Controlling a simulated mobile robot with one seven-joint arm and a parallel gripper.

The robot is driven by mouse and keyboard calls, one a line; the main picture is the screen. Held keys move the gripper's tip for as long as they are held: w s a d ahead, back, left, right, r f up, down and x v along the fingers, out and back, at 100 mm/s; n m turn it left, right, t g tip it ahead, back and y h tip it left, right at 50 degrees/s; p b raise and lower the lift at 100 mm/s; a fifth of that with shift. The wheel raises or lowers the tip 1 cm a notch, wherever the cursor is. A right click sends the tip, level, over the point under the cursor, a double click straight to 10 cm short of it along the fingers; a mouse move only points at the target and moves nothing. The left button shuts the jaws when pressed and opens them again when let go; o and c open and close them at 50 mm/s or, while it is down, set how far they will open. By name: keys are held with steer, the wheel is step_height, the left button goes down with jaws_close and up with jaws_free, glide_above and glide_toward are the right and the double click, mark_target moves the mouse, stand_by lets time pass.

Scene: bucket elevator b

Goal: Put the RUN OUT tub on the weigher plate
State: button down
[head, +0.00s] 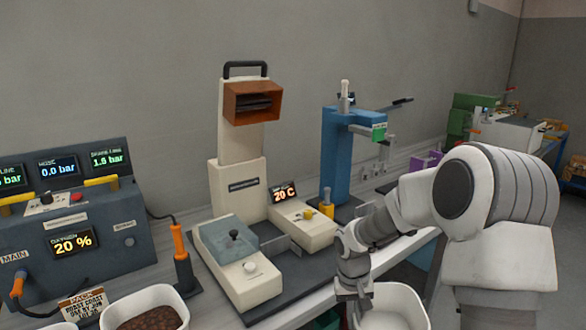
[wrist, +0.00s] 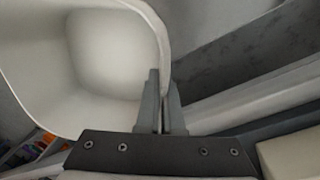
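My gripper (wrist: 163,100) is closed on this wall at the rim. In the head view my gripper (head: 357,308) is at the tub's left side, its fingertips mostly hidden. I cannot tell for sure which surface is the weigher plate.
A cream and grey machine (head: 238,255) on a dark base stands left of my gripper. A blue stand (head: 340,150) is behind. A white tub of brown pieces (head: 150,322) sits front left, beside a PACK sign (head: 82,304). A grey panel (head: 75,235) with displays stands far left.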

mark_target(358, 328)
steer(key=s+r+p, duration=0.4)
steer(key=r+p, duration=0.1)
steer(key=shift+r, duration=0.2)
steer(key=shift+s+r+p, duration=0.35)
steer(key=shift+s+p, duration=0.3)
steer(key=shift+p, duration=0.1)
steer(key=shift+a, duration=0.1)
